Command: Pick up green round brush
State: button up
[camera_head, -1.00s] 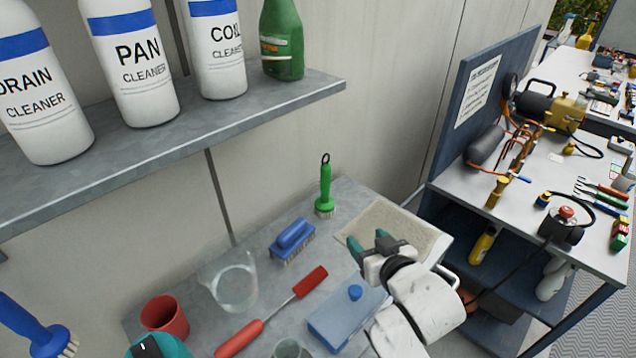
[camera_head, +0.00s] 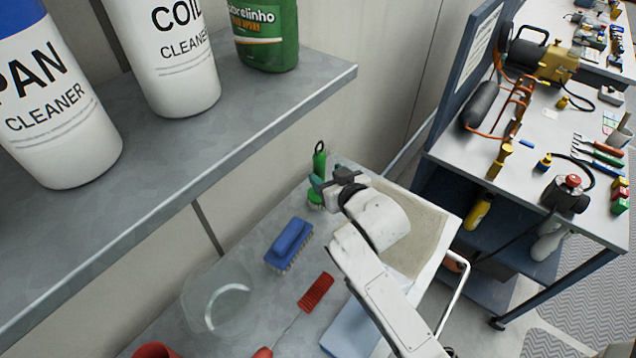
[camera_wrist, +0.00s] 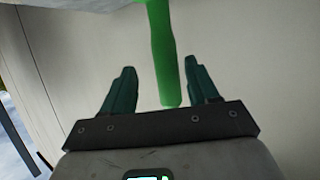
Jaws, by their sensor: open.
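The green round brush (camera_head: 319,160) stands upright on the grey bench near the wall, its looped handle up and its round head down. My gripper (camera_head: 318,183) is at the brush and hides part of its middle in the head view. In the wrist view the green handle (camera_wrist: 161,50) shows between the two teal fingers of my gripper (camera_wrist: 160,66), nearer the right finger. The fingers are apart, with a gap on each side of the handle. The brush head is out of the wrist view.
A shelf (camera_head: 170,190) with cleaner bottles overhangs the bench at upper left. A blue brush (camera_head: 289,240), a clear beaker (camera_head: 222,300) and a red-handled tool (camera_head: 316,292) lie nearby. A pale tray (camera_head: 430,222) is right of the brush. The wall is close behind.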

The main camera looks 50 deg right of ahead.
aim_at(316, 169)
jog(key=shift+a+p+x, duration=0.15)
jog(key=shift+p+x, duration=0.15)
jog(key=shift+x, duration=1.15)
jog(key=shift+a+p+x, duration=0.2)
jog(key=shift+p+x, duration=0.1)
jog(key=shift+x, duration=1.1)
jog(key=shift+w, duration=0.15)
jog(key=shift+c, duration=0.3)
jog(key=c, duration=1)
jog(key=shift+r, duration=0.55)
jog(key=s+a+r+b, duration=0.2)
jog(key=s+a+r, duration=0.4)
jog(key=s+r, duration=0.6)
jog(key=shift+s+a, duration=0.2)
jog(key=shift+a, duration=0.1)
